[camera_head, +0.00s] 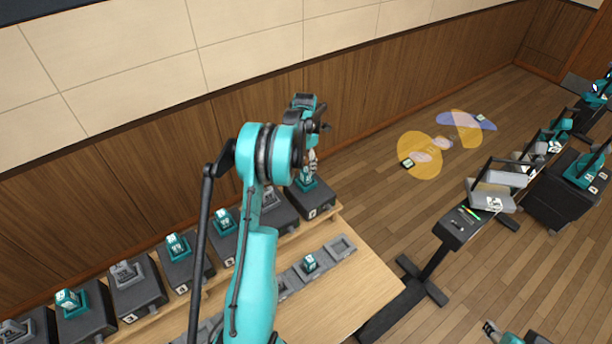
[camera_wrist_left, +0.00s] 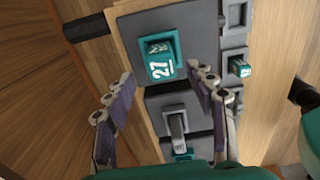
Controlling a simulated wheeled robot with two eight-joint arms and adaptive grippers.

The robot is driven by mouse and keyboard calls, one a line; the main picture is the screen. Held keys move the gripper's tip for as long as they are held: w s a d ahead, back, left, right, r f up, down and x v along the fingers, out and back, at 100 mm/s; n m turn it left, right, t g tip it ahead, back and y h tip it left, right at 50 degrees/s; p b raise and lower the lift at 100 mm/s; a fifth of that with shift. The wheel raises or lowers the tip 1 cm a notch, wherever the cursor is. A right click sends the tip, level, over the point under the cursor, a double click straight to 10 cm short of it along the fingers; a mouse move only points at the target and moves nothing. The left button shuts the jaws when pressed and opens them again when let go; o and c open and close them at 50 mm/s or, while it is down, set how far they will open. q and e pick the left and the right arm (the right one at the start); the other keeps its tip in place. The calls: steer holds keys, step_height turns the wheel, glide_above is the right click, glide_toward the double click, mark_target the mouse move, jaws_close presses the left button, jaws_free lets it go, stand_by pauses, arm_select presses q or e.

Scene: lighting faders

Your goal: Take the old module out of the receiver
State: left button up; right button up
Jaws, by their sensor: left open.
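A teal module marked 27 (camera_wrist_left: 162,60) sits in a dark grey receiver (camera_wrist_left: 190,22) in the left wrist view. In the head view this seems to be the teal module (camera_head: 306,182) in the rightmost receiver (camera_head: 320,201) of the row. My left gripper (camera_head: 311,160) is over it. In the left wrist view my left gripper (camera_wrist_left: 163,85) has its two fingers wide apart, with nothing between them touching. A gripper, likely my right one (camera_head: 490,328), shows small at the bottom edge of the head view; its jaws are unclear.
More receivers with teal or grey modules stand in a row to the left. A row of grey trays (camera_head: 341,247) lies in front on the wooden table (camera_head: 365,285), one holding a small teal module (camera_head: 310,263). A dark stand (camera_head: 461,228) with small items is to the right.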

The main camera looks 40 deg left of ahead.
mark_target(306, 170)
arm_select(q)
step_height(306, 170, down, 5)
steer(key=shift+w+d+r, duration=0.1)
steer(key=shift+d, duration=0.05)
jaws_close()
steer(key=shift+r, duration=0.1)
